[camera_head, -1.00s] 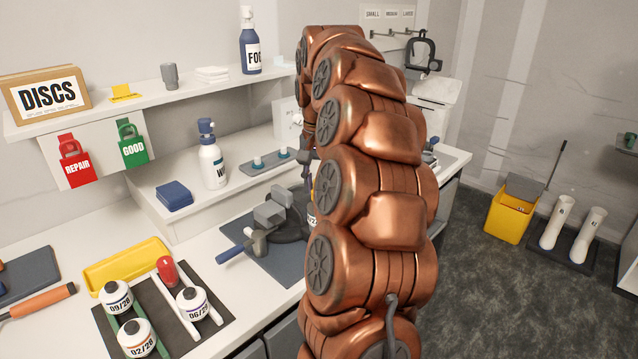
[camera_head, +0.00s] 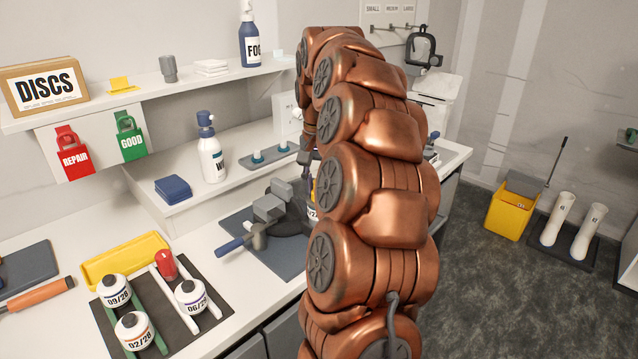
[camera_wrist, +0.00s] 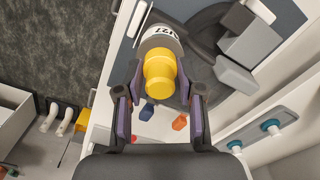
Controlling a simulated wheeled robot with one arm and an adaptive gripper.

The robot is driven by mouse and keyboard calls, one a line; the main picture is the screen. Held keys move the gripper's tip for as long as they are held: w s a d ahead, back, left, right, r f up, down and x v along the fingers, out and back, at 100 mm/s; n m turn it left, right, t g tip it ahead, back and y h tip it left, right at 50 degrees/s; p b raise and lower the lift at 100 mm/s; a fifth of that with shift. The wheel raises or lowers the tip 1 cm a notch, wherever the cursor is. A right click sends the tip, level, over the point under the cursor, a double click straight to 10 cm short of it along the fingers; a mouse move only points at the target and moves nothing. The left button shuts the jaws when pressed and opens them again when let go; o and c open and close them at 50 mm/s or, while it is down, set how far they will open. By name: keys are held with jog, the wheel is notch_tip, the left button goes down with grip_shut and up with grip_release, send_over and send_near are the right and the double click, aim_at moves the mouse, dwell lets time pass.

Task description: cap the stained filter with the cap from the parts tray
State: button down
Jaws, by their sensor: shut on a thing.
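My gripper (camera_wrist: 160,84) is shut on a yellow cap (camera_wrist: 159,78) in the wrist view. No stain is clear on the visible part. In the head view, my arm hides most of the gripper and filter; only a sliver of the filter's label (camera_head: 312,213) shows beside the vise (camera_head: 270,208).
Other filters (camera_head: 133,331) stand on a dark rack mat with a red piece (camera_head: 165,264), near a yellow tray (camera_head: 125,258). A white pump bottle (camera_head: 211,158) stands on the raised shelf.

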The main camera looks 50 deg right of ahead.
jog(key=shift+f, duration=0.1)
jog(key=c, duration=0.6)
grip_release()
jog(key=shift+c, duration=0.2)
jog(key=shift+r, duration=3.75)
